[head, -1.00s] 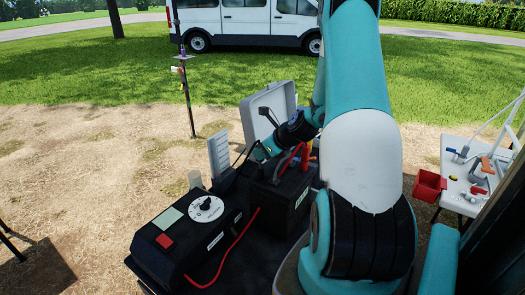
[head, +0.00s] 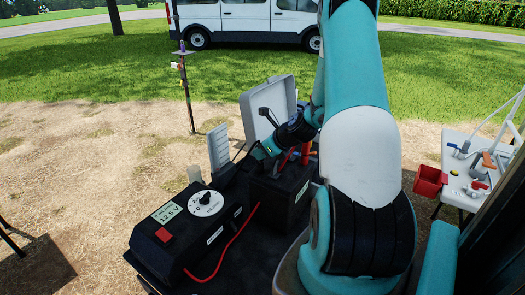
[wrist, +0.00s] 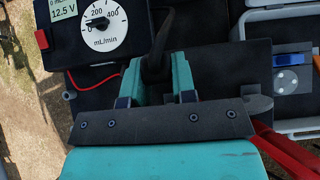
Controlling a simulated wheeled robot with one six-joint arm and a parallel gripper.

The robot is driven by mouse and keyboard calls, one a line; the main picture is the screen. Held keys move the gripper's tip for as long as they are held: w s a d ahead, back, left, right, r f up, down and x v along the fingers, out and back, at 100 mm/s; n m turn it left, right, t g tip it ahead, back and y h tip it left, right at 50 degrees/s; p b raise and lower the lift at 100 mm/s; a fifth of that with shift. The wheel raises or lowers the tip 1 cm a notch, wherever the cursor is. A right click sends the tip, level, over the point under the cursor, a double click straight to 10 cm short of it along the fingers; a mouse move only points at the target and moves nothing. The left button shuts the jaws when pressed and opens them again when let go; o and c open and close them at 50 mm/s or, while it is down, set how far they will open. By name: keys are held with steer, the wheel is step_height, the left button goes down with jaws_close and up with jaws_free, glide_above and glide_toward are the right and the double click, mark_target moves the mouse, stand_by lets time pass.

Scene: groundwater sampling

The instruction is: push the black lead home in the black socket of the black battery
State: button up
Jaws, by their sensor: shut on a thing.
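My gripper (wrist: 158,85) is shut on the black lead (wrist: 157,62), whose dark body rises between the two teal fingers in the wrist view. In the head view my gripper (head: 257,153) is low at the near left of the black battery (head: 280,193), by its top. The black socket is hidden beneath the fingers and lead, so I cannot see the seating itself. The black controller box (head: 165,248) has a lit display (head: 168,212) reading 12.5 V; it also shows in the wrist view (wrist: 63,9).
A red lead (head: 228,243) runs from the controller box towards the battery. An open grey case (head: 268,105) is behind. A red bin (head: 430,181) hangs at the white table (head: 462,200) on the right.

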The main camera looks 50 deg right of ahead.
steer(key=shift+f, duration=0.25)
steer(key=o, duration=0.9)
steer(key=b+v, duration=0.2)
steer(key=v, duration=1.5)
steer(key=shift+s+r, duration=0.15)
steer(key=shift+r, duration=0.05)
steer(key=shift+a, duration=0.15)
